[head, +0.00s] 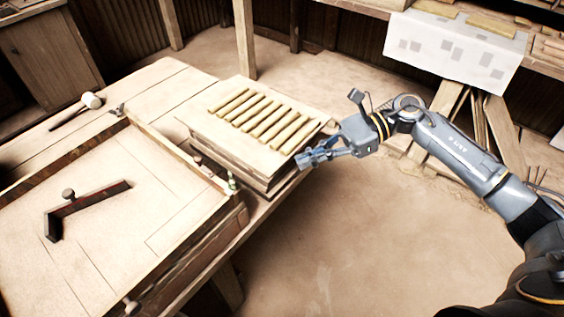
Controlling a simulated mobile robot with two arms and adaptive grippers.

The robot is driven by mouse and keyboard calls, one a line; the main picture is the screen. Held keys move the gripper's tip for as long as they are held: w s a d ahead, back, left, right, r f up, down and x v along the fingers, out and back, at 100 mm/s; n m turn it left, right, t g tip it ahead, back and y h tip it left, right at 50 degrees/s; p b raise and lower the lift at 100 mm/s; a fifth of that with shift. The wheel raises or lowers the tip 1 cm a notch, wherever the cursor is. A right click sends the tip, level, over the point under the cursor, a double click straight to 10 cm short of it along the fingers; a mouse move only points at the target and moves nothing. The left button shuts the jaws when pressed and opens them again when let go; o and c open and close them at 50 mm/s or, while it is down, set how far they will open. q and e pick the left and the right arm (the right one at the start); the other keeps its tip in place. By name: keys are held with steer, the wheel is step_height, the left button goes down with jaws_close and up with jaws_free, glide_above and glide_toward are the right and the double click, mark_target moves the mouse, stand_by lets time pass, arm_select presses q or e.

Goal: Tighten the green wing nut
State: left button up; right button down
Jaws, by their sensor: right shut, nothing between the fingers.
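The green wing nut (232,184) is a small dark-green piece at the right corner of the press's wooden frame (160,137). Its wings are too small to tell which way they point. My right gripper (302,160) is to the right of it, beside the right edge of the slatted stack, apart from the nut. Its fingers are shut with nothing between them. My left gripper is not in view.
A mallet (90,101) lies at the left. A dark angled bar (85,205) lies on the press board. Open floor lies to the right.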

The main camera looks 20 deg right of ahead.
mark_target(235, 188)
arm_select(q)
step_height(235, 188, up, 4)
steer(key=p, duration=0.4)
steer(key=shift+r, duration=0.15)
arm_select(e)
steer(key=x, duration=0.4)
steer(key=r+x, duration=0.1)
steer(key=x, duration=0.7)
steer(key=shift+a, duration=0.6)
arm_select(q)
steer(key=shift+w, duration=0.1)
arm_select(e)
steer(key=shift+a, duration=0.1)
